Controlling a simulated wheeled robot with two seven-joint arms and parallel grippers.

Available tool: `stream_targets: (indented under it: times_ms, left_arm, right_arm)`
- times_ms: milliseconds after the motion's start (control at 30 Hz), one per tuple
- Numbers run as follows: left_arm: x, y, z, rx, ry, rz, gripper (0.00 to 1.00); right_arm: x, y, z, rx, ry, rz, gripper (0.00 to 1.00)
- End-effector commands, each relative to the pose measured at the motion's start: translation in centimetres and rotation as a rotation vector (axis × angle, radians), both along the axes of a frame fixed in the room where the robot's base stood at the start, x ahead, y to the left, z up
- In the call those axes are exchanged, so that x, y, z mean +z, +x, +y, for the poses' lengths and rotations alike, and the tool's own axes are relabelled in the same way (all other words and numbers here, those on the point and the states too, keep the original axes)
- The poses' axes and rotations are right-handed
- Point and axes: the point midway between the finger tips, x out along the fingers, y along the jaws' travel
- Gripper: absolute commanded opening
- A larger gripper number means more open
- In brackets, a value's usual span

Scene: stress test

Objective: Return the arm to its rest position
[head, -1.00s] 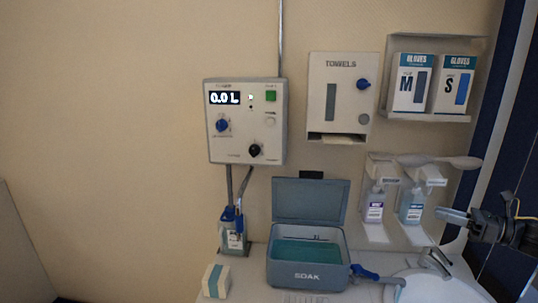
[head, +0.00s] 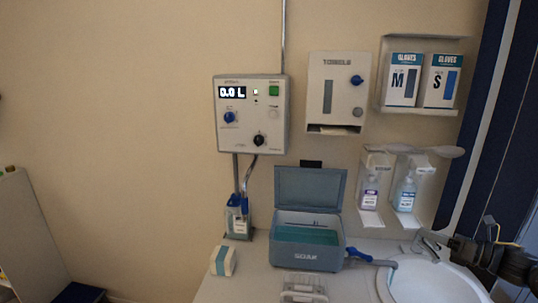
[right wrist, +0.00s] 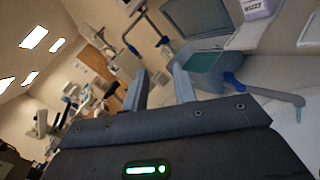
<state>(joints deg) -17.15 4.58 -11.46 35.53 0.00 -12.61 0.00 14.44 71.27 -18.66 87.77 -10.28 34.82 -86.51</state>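My right gripper (head: 458,243) is at the right edge of the head view, beside the basin and its tap. In the right wrist view its two grey fingers (right wrist: 160,82) stand apart with nothing between them, so it is open and empty. My left arm and left gripper are not in view.
A basin (head: 437,282) with a tap (head: 428,243) lies by my right gripper. An open-lidded soak box (head: 307,257), a small white-and-teal box (head: 223,261) and a white tray (head: 303,287) stand on the counter. Soap dispensers (head: 406,190) hang above the basin.

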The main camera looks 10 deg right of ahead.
Motion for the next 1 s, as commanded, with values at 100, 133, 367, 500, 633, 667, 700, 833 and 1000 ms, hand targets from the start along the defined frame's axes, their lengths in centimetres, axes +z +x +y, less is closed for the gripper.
stream_targets:
  times_ms: [100,133,367,500,633,667,700,833,1000]
  left_arm:
    - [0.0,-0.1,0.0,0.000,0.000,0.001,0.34]
    - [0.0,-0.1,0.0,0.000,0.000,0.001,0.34]
    - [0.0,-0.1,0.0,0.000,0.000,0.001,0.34]
    - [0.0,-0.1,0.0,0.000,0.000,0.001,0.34]
    - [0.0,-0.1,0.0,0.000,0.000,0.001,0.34]
    - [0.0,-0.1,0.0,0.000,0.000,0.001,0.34]
    - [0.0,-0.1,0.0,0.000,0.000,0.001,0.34]
    - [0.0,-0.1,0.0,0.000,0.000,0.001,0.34]
    - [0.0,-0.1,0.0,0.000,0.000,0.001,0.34]
  right_arm:
    - [-3.3,0.4,2.6,-0.048,0.103,0.099,0.28]
    - [-4.3,0.4,3.3,-0.066,0.133,0.128,0.28]
    - [-13.0,-1.0,10.5,-0.271,0.481,0.447,0.28]
    - [-19.5,-5.3,15.7,-0.525,0.836,0.741,0.28]
    - [-24.0,-11.5,19.2,-0.827,1.187,0.994,0.28]
    - [-24.7,-13.0,19.7,-0.894,1.259,1.039,0.28]
    - [-25.5,-14.9,20.4,-0.982,1.347,1.092,0.28]
    - [-27.0,-20.2,21.9,-1.226,1.565,1.210,0.28]
    - [-27.8,-26.0,23.4,-1.496,1.770,1.296,0.28]
